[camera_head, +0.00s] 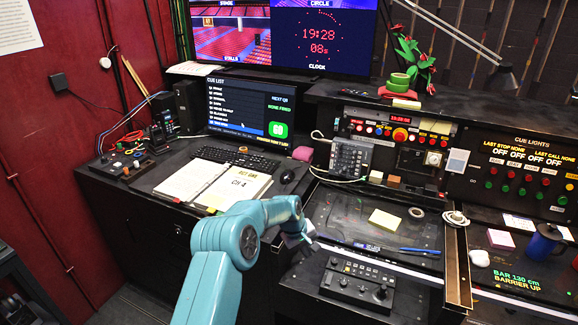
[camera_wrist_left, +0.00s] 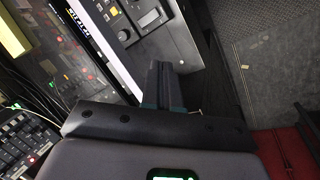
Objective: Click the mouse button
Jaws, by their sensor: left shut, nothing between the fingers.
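The mouse (camera_head: 287,176) is a small dark shape on the desk, right of the open notebook and below the cue list monitor. Its buttons are too small to make out. My left arm comes in from the bottom, and its gripper (camera_head: 308,243) is nearer than the mouse and a little to its right, apart from it. In the left wrist view the gripper's fingers (camera_wrist_left: 162,85) are together with nothing between them, beside the edge of a black control box. The mouse does not show in that view. My right gripper is not in view.
An open notebook (camera_head: 212,184) and a keyboard (camera_head: 237,158) lie left of the mouse. A small mixer (camera_head: 350,157) stands to its right. A black control box (camera_head: 358,284) with a joystick lies near my gripper. A sticky note (camera_head: 384,219) lies on the dark panel.

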